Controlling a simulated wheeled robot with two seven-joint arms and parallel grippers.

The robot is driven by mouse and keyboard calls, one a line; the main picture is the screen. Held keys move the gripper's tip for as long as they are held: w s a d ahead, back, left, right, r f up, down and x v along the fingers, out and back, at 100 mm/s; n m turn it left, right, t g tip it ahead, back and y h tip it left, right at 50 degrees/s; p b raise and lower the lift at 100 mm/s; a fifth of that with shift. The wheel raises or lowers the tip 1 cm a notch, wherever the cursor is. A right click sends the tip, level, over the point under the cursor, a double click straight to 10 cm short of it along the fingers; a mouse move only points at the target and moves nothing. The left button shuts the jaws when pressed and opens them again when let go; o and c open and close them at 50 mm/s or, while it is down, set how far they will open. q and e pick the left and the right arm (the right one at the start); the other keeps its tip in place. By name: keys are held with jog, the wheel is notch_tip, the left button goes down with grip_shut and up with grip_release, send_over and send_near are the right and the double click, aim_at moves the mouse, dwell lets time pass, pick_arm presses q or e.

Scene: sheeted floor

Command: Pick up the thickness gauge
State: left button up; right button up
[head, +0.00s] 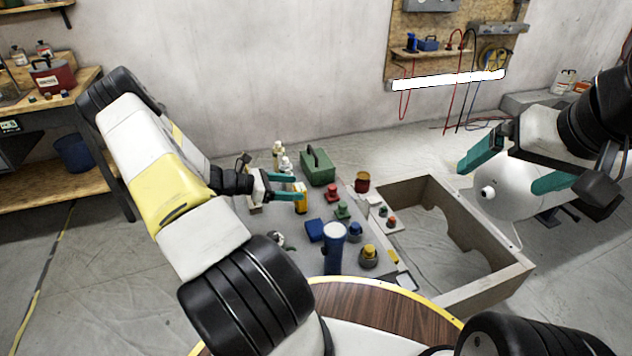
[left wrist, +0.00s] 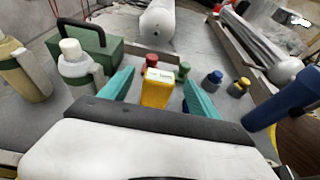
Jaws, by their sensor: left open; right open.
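A yellow block-shaped device with a pale labelled top, which looks like the thickness gauge (head: 301,205), stands upright on the grey work surface. It also shows in the left wrist view (left wrist: 157,92), between the two teal fingers. My left gripper (head: 292,187) is open, with its fingers on either side of the device; I cannot tell whether they touch it. It also shows in the left wrist view (left wrist: 160,84). My right gripper (head: 503,177) is open and empty, raised at the right, away from the work surface.
A green toolbox (head: 318,168) and pale bottles (head: 286,165) stand behind the left gripper. A blue cylinder (head: 334,250), a blue block (head: 315,231) and several coloured knobs sit nearer. An open wooden frame (head: 475,285) lies to the right.

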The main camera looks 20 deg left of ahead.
pick_arm(q)
jog(key=x, duration=0.6)
jog(key=shift+w+f, duration=0.1)
grip_shut()
